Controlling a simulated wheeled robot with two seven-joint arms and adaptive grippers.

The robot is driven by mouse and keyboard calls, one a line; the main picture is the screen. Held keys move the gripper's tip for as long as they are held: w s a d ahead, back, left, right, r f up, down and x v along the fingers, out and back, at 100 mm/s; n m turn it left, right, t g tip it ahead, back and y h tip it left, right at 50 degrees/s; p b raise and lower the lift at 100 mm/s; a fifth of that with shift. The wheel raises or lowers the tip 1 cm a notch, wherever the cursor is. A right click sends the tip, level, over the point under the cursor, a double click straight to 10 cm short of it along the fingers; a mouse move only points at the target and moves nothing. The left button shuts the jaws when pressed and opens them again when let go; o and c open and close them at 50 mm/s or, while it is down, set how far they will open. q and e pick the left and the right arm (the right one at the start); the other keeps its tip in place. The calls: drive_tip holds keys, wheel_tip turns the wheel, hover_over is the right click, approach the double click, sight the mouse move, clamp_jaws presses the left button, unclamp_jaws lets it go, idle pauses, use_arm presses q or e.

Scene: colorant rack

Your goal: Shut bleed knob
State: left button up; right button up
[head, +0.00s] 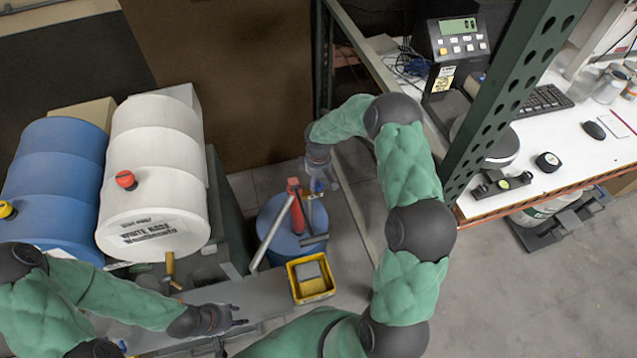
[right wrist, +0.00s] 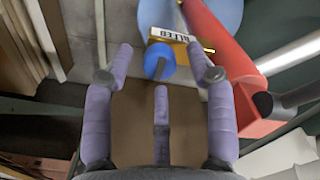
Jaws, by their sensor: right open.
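The bleed knob (right wrist: 159,62) is a blue cylinder in the right wrist view, below a pale label reading BLEED (right wrist: 173,35) on a brass-coloured fitting. My right gripper (right wrist: 161,75) is open, with the knob between its spread fingertips; I see gaps on both sides, and cannot tell the depth. In the head view my right gripper (head: 321,182) is at the top of the red pump (head: 295,190) on the blue drum (head: 282,232), where the knob is too small to make out. My left gripper (head: 238,315) is at the lower left, apart from the pump.
A yellow bin (head: 311,283) stands in front of the drum. A white drum (head: 152,170) and a blue drum (head: 62,180) lie on a rack at left. A green perforated upright (head: 515,90) and a white bench (head: 560,170) are at right. The red pump body (right wrist: 228,70) is close beside my right gripper.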

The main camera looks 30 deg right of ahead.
drive_tip(key=shift+f, duration=0.4)
drive_tip(key=shift+c, duration=0.3)
clamp_jaws()
